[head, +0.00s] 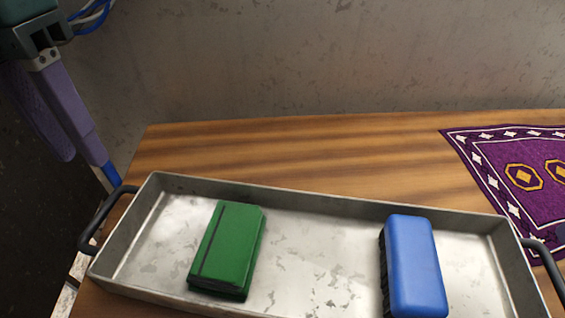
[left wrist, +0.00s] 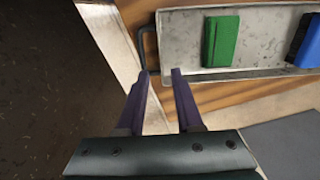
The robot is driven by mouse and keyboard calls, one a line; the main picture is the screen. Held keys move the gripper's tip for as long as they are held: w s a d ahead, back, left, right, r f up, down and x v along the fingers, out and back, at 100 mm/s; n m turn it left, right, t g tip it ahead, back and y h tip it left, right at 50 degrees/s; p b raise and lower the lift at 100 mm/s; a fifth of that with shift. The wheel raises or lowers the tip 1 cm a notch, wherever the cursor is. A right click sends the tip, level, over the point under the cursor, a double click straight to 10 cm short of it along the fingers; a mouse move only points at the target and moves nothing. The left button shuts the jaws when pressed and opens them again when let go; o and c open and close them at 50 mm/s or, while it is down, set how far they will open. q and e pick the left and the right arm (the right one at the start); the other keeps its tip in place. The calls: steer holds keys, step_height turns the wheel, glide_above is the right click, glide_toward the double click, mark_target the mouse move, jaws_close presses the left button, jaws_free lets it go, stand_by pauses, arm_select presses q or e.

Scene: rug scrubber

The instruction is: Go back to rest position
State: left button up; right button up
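My left gripper (head: 82,150) hangs at the upper left in the head view, fingers pointing down, left of the tray. In the left wrist view its two purple fingers (left wrist: 160,72) are apart with nothing between them. The fingertips appear close to the tray's left handle (left wrist: 147,46) in that picture; I cannot tell the depth between them. My right gripper is not in view.
A metal tray (head: 290,186) lies on the wooden table (head: 290,145). It holds a green book-like block (head: 232,245) and a blue scrubber (head: 412,265). A purple patterned rug (head: 500,155) lies at the right. A grey wall (head: 330,60) stands behind. The table's back middle is clear.

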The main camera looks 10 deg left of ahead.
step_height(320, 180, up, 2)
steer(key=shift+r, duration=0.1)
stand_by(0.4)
